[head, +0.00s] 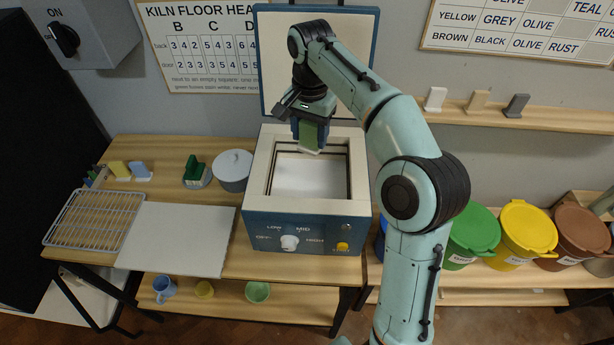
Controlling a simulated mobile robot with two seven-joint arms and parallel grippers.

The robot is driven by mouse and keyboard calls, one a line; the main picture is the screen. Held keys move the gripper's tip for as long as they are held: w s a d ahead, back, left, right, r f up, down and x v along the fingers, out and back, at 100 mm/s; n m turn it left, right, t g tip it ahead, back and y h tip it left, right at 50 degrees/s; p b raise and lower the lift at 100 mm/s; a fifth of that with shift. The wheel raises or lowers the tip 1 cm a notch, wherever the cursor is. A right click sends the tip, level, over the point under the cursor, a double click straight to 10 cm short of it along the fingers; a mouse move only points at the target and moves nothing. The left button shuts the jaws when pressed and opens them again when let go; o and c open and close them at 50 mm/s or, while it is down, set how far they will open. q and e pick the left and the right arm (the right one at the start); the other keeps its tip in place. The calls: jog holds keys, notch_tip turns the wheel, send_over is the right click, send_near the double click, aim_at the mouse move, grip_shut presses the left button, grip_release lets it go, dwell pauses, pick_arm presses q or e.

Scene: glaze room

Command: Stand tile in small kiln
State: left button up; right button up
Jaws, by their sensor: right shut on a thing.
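The small kiln (308,228) is a blue top-loading box on the wooden bench, its pale-lined lid (275,60) raised at the back. Its open chamber has a white floor (305,180) and dark lines along the inner walls. My right gripper (310,122) is over the back part of the chamber, pointing down. It is shut on a green tile (309,136) with a pale foot at its lower end. The tile looks upright; I cannot tell whether its foot touches anything. My left gripper is not in view.
Left of the kiln are a white board (175,240), a wire rack (95,218), a grey lidded pot (233,169), a green piece (195,172) and yellow and blue test tiles (141,171). Lidded buckets (525,228) stand at right. A wall shelf (500,115) holds small tiles.

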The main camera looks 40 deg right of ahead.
notch_tip(320, 180, down, 10)
jog(key=shift+s+r+b, duration=0.1)
jog(key=shift+s+b, duration=0.05)
jog(key=shift+b, duration=0.85)
jog(key=shift+f+b, duration=0.45)
jog(key=shift+f, duration=1.95)
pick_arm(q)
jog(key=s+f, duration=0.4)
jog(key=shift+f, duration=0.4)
pick_arm(e)
jog(key=o, duration=0.7)
jog(key=shift+f, duration=0.15)
jog(key=o, duration=0.4)
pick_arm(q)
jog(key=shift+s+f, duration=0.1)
